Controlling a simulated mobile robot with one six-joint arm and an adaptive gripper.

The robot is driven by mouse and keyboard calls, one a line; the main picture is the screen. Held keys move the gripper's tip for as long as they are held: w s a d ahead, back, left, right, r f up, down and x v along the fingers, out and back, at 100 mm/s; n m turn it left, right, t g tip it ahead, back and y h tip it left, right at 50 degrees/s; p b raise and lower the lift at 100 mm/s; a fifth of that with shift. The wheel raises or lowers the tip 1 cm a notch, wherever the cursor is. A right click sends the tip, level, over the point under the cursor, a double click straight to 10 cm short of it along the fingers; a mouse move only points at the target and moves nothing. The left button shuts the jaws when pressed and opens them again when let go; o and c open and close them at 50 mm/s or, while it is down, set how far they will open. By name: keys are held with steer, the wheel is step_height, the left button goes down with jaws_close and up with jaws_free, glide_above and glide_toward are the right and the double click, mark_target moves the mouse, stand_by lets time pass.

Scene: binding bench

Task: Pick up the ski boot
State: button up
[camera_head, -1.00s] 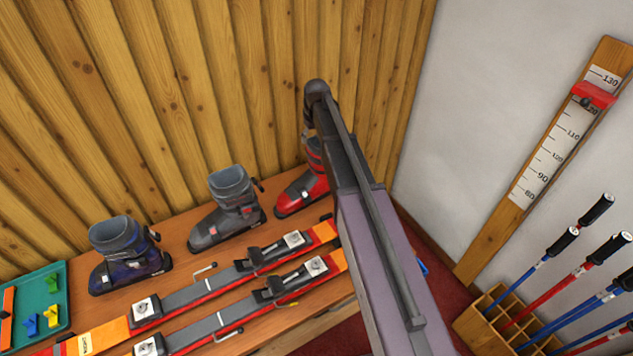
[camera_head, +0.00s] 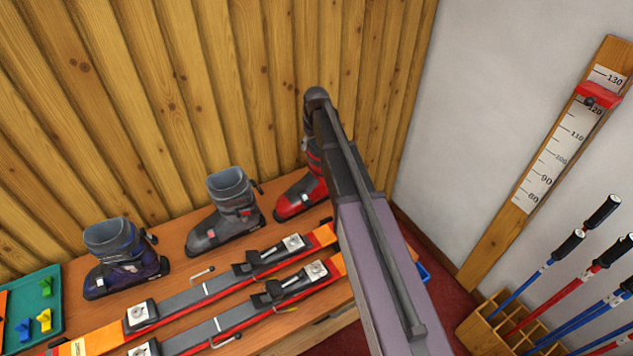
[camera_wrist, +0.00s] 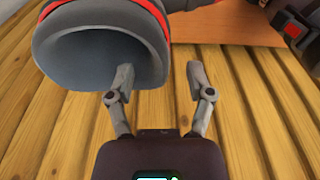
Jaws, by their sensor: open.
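Three ski boots stand upright in a row on the wooden bench. The red ski boot (camera_head: 297,199) is at the right end, partly hidden behind my arm. The grey ski boot (camera_head: 226,216) is in the middle and the purple-blue ski boot (camera_head: 120,260) is at the left. In the wrist view, a grey boot cuff with red trim (camera_wrist: 75,60), seemingly the red boot's, fills the upper left. My gripper (camera_wrist: 160,74) is open. Its left finger overlaps the cuff's open mouth and its right finger is outside, right of the cuff. Contact cannot be told.
Two skis with bindings (camera_head: 235,285) lie along the bench (camera_head: 182,229) in front of the boots. A green tray (camera_head: 45,290) with small coloured pieces is at the left. A pole rack (camera_head: 490,325) and a measuring board (camera_head: 545,165) stand at the right. A plank wall rises behind.

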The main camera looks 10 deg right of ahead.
steer(key=shift+w+f+b, duration=0.15)
steer(key=shift+f+b, duration=0.9)
steer(key=shift+f, duration=0.1)
steer(key=shift+w+f+b, duration=0.1)
steer(key=shift+f+b, duration=0.95)
steer(key=shift+f, duration=0.1)
steer(key=shift+c, duration=0.2)
steer(key=shift+a, duration=0.1)
jaws_close()
